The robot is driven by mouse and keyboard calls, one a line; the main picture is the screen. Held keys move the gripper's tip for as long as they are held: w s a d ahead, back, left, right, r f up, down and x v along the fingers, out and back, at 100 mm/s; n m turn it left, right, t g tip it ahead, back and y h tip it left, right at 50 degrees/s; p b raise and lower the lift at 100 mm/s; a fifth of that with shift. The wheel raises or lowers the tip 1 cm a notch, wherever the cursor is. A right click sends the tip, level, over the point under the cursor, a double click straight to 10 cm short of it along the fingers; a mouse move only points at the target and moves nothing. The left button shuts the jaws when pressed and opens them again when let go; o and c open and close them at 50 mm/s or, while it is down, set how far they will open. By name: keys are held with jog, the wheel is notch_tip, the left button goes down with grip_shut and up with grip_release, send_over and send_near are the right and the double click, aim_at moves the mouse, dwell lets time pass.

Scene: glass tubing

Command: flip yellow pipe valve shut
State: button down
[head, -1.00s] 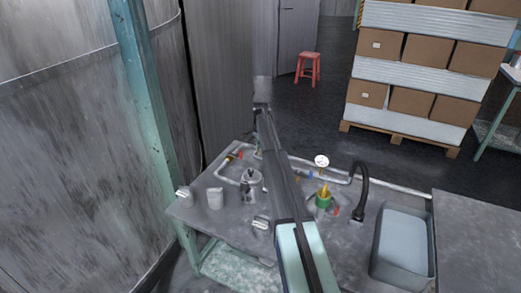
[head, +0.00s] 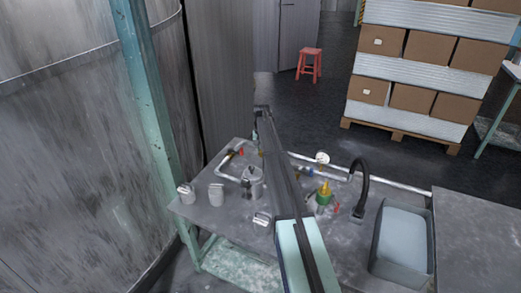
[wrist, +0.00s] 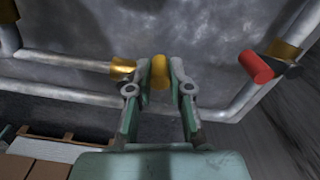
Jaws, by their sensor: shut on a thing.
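In the wrist view the yellow valve handle (wrist: 159,68) stands between the fingertips of my gripper (wrist: 160,75). The two green-and-grey fingers are closed in on it from both sides. A brass fitting (wrist: 122,68) on the grey pipe (wrist: 65,60) lies just left of the fingers; the valve body behind them is partly hidden. In the head view my arm reaches over the bench to the far pipe run, and it hides most of the yellow valve and my gripper.
A red-handled valve (wrist: 256,66) sits on the pipe to the right in the wrist view. The bench (head: 225,222) holds a metal pot (head: 252,182), cups (head: 216,194), a green-and-yellow bottle (head: 324,196), a black faucet (head: 364,185) and a sink (head: 402,240).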

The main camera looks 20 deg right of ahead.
jog(key=shift+s+d+f+n, duration=0.15)
jog(key=shift+s+n, duration=0.5)
jog(key=shift+n, duration=0.7)
jog(key=shift+s+d+r+n, duration=0.1)
jog(key=shift+s+d+n, duration=0.15)
jog(key=shift+s+n, duration=0.75)
jog(key=shift+s+d+f+n, duration=0.1)
jog(key=shift+s+d+n, duration=0.15)
jog(key=shift+n, duration=1.5)
jog(key=c, duration=1.1)
grip_release()
notch_tip(320, 180, up, 12)
jog(key=shift+r, duration=0.1)
jog(key=shift+p, duration=0.3)
